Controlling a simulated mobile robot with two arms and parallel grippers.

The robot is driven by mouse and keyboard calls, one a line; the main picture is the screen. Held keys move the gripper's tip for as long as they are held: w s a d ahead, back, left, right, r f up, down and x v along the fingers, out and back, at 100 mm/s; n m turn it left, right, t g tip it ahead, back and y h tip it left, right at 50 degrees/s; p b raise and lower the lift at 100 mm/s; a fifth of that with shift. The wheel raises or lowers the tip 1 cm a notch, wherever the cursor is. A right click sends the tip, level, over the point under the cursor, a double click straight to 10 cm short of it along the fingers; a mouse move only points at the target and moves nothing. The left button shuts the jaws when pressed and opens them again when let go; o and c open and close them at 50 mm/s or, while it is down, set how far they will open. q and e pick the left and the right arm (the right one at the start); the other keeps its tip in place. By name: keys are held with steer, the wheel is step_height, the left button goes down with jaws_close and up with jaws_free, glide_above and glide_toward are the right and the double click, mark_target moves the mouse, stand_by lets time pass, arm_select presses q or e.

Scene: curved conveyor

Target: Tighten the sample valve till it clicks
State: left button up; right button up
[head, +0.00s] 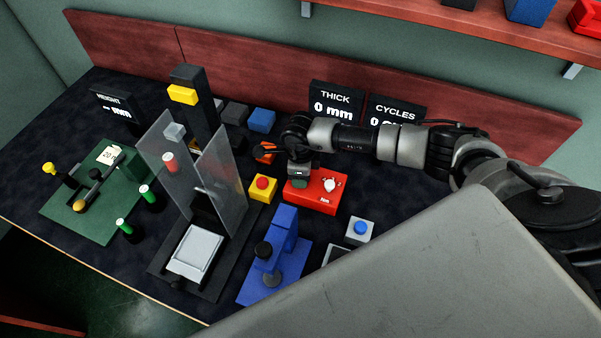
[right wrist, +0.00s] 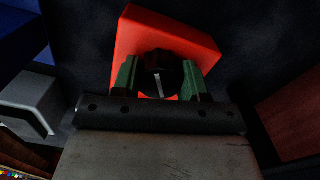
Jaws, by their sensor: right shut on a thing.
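A red box (head: 318,204) stands on the dark bench in the middle of the head view, with a small white fitting (head: 330,185) on its top. In the right wrist view the red box (right wrist: 150,30) carries a round black knob (right wrist: 158,66) with a white line on it, the likely sample valve. My right gripper (head: 299,181) is over the left part of the red box. In the right wrist view its green fingers (right wrist: 160,82) are shut on the knob, one on each side. The knob is hidden by the gripper in the head view. My left gripper is not in view.
A yellow box with a red button (head: 262,189) is close on the left. A blue press (head: 275,260) and a grey box with a blue button (head: 359,229) stand in front. A clear-shielded press (head: 190,210) is further left. Displays (head: 334,103) stand behind my right arm.

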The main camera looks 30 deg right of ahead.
steer(key=shift+r, duration=0.1)
steer(key=o, duration=0.9)
steer(key=shift+o, duration=0.2)
step_height(320, 180, up, 11)
steer(key=b, duration=0.1)
steer(key=shift+b, duration=0.35)
